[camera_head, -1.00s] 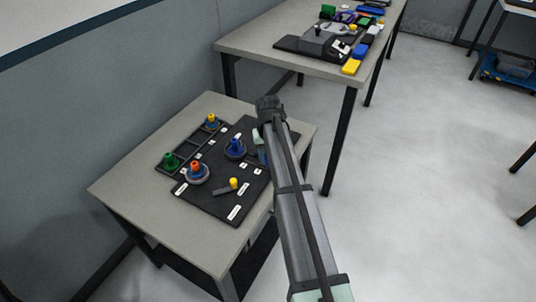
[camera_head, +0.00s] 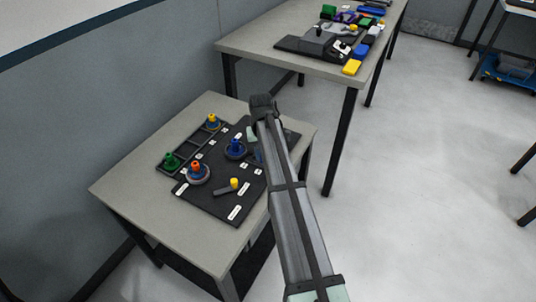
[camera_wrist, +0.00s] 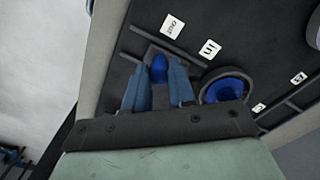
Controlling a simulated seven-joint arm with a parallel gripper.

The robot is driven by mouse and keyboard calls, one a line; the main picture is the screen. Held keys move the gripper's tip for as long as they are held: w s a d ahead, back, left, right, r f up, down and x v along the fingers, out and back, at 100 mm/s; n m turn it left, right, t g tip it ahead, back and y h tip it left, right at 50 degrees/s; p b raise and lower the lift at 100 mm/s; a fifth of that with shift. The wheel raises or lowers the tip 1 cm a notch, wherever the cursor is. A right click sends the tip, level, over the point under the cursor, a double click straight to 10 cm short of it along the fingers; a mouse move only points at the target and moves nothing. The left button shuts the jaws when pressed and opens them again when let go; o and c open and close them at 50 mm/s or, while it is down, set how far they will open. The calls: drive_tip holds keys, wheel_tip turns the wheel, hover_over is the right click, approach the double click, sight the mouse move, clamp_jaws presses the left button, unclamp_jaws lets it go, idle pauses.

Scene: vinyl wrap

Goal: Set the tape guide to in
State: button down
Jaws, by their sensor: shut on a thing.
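The tape guide is the small blue knob (camera_wrist: 158,69) in the wrist view, standing on the dark board (camera_head: 215,205). My gripper (camera_wrist: 157,76) is shut on it, with a blue-grey finger on each side. The white label "OUT" (camera_wrist: 172,26) and the label "IN" (camera_wrist: 209,49) lie beyond the knob. The knob appears nearer the "OUT" label than the "IN" label, but the fingers hide part of its base. In the head view my gripper (camera_head: 258,153) reaches down over the board's right part, and my arm hides the tape guide.
A blue knob on a grey disc (camera_wrist: 225,88) stands just right of my fingers. An orange-topped knob (camera_head: 196,168), a yellow-topped lever (camera_head: 233,184) and a tray (camera_head: 184,149) with green and yellow-topped pieces are to the left. The grey table (camera_head: 130,185) is bare at left.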

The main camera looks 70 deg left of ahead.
drive_tip(key=shift+s+a, duration=1.05)
drive_tip(key=shift+a, duration=0.05)
drive_tip(key=c, duration=0.9)
unclamp_jaws()
drive_tip(key=shift+c, duration=0.2)
drive_tip(key=shift+r, duration=0.15)
wheel_tip(320, 180, up, 14)
drive_tip(key=shift+f, duration=0.2)
